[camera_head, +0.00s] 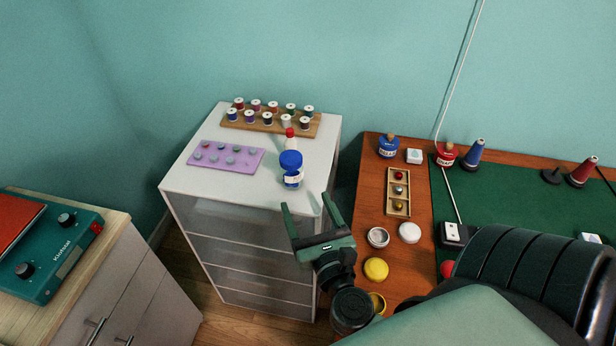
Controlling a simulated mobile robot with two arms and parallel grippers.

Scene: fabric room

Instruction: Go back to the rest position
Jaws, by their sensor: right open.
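My right gripper (312,216) is in the lower middle of the head view, in front of the white drawer cabinet (240,155). Its two green fingers are spread apart with nothing between them. They point up toward the cabinet's front right corner, just below a blue-capped jar (291,172) on the cabinet top. The gripper looks apart from the jar. My right arm comes in from the lower right and covers part of the brown table. My left gripper is not in view.
The brown table (375,215) holds jars, a wooden tray (398,178), round lids and a green mat (520,200). A teal device (50,258) sits at left.

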